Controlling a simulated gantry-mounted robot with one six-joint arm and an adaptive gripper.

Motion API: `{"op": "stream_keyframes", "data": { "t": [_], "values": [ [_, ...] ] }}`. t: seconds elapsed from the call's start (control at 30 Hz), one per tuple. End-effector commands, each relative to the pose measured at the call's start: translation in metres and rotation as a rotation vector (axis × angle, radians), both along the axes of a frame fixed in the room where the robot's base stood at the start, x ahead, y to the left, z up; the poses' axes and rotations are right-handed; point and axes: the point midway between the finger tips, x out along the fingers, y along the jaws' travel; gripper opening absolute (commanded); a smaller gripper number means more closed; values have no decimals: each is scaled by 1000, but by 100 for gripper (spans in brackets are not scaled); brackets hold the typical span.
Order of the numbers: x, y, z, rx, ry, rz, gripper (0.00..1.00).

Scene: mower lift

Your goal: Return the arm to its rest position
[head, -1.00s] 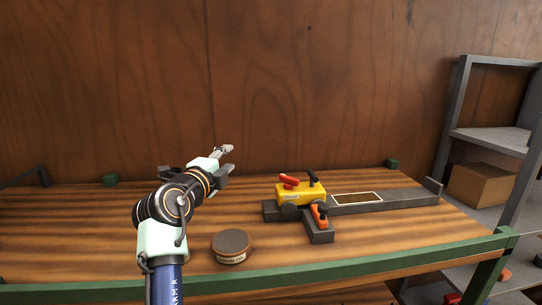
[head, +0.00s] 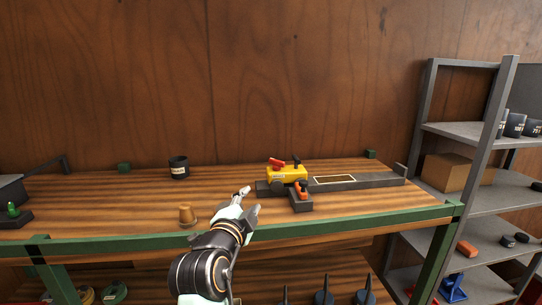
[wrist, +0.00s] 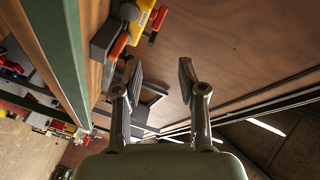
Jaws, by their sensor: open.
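My arm reaches up from the bottom of the head view, over the bench's front edge. My gripper (head: 248,202) is open with nothing between its fingers. In the head view it appears just left of the yellow machine (head: 287,174) and its orange-handled part (head: 302,188). In the wrist view the two fingers (wrist: 158,78) stand apart, and the yellow machine (wrist: 142,20) shows beyond them at the top.
The wooden bench has a green front rail (head: 350,224). A dark rail (head: 382,183) extends right from the machine. A dark mug (head: 179,168) and a small cork-coloured piece (head: 187,215) stand left. Grey shelves (head: 470,200) stand right. The left bench top is mostly clear.

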Motion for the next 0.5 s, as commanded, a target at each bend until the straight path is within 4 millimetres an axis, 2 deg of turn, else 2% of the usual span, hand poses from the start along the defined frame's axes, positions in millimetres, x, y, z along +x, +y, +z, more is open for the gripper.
{"op": "stream_keyframes", "data": {
  "t": [0.03, 0.17, 0.23, 0.3, 0.47, 0.5],
  "values": [
    [-13, -11, -15, -72, 23, 12, 41],
    [-62, -34, -49, -339, 87, 81, 41],
    [-96, -45, -64, -511, 112, 128, 41],
    [-133, -52, -75, -685, 126, 176, 41],
    [-217, -57, -88, -1071, 120, 266, 41],
    [-221, -55, -132, -1054, 167, 294, 41]
  ]
}}
